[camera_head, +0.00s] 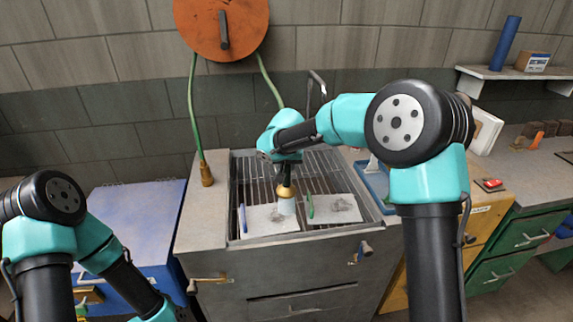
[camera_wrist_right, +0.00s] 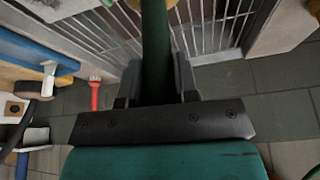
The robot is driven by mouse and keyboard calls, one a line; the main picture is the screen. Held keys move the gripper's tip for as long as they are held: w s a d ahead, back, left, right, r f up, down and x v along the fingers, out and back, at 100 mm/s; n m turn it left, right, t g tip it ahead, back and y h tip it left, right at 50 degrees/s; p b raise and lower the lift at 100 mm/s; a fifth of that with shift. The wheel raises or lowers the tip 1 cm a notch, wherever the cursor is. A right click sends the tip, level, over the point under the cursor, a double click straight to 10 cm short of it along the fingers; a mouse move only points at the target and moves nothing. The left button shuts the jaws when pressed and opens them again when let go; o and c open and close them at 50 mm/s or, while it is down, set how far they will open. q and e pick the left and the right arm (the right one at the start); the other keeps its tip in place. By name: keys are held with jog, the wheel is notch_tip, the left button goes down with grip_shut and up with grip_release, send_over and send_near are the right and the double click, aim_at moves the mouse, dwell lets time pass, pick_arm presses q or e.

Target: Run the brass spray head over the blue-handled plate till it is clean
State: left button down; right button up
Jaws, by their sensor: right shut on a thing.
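The brass spray head (camera_head: 286,191) hangs nose down from my right gripper (camera_head: 286,166), above the sink. A pale bluish patch, seemingly spray, shows just below its nozzle. In the right wrist view, my right gripper's fingers (camera_wrist_right: 156,80) are shut on the spray head's green grip (camera_wrist_right: 155,45). The blue-handled plate (camera_head: 262,222) lies flat in the left part of the sink, its blue handle (camera_head: 243,218) on its left edge. The spray head is over its right side and hides part of it, where some grey marking shows. My left arm enters at lower left; its gripper is out of frame.
A second plate (camera_head: 332,213) with a green handle (camera_head: 310,207) and a grey smudge lies to the right in the sink. A green hose (camera_head: 193,105) hangs from the orange reel (camera_head: 222,20). The sink's rim (camera_head: 205,215) and faucet (camera_head: 318,85) bound the space.

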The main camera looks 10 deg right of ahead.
jog(key=shift+a, duration=0.4)
jog(key=shift+a, duration=0.35)
jog(key=shift+a, duration=0.65)
jog(key=shift+a, duration=0.35)
jog(key=shift+a, duration=0.65)
jog(key=shift+a, duration=0.7)
jog(key=shift+s+a, duration=0.1)
jog(key=shift+a, duration=0.75)
jog(key=shift+s, duration=0.75)
jog(key=shift+s, duration=0.7)
